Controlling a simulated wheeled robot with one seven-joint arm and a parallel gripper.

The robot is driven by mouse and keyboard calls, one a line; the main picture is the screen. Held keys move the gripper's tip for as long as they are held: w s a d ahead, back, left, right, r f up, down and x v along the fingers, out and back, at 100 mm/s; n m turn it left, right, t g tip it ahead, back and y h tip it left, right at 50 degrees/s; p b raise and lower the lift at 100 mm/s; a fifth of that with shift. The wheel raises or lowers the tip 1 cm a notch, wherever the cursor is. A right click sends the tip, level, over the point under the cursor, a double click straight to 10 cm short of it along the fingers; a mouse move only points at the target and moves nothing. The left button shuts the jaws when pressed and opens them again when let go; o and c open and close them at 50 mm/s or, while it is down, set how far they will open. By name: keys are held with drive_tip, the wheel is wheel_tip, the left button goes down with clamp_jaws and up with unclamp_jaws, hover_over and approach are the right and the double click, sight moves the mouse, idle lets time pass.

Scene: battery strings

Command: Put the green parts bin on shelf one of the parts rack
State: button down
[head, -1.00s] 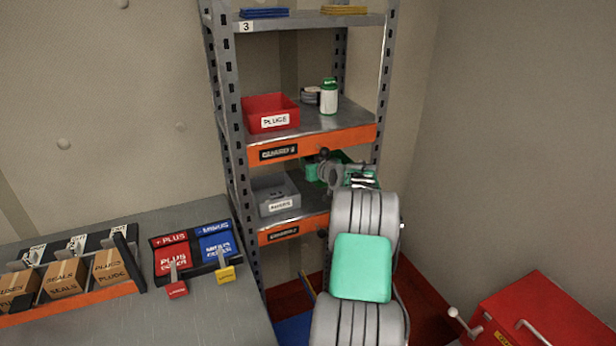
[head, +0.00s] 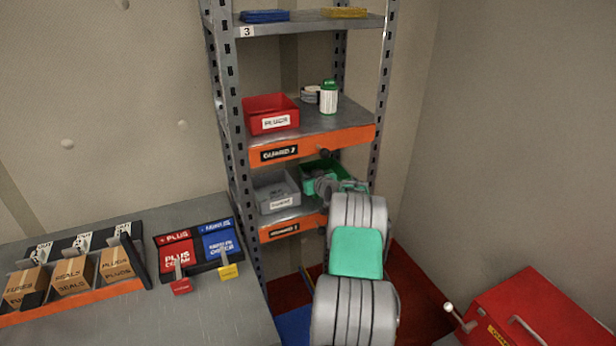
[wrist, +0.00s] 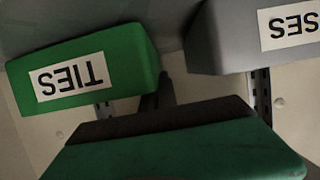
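The green parts bin (head: 322,172) is on the lower orange-fronted shelf (head: 306,225) of the parts rack (head: 232,120), right of a grey bin. In the wrist view the green bin (wrist: 85,75) shows upside down with its TIES label, apart from the big green-and-dark body of my gripper. My gripper (head: 322,185) is just in front of the green bin in the head view and covers its lower front. Its fingers are not clear in either view, so I cannot tell if they are open or shut, or whether they touch the bin.
The grey bin (head: 275,191) stands close left of the green bin; it also shows in the wrist view (wrist: 230,45). The shelf above, with a red bin (head: 270,114), limits headroom. A bench (head: 200,310) is at left, a red chest (head: 540,315) at lower right.

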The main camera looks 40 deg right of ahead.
drive_tip(key=c, duration=2.1)
unclamp_jaws()
drive_tip(key=shift+f, duration=0.2)
drive_tip(key=o, duration=0.4)
drive_tip(key=shift+r, duration=0.15)
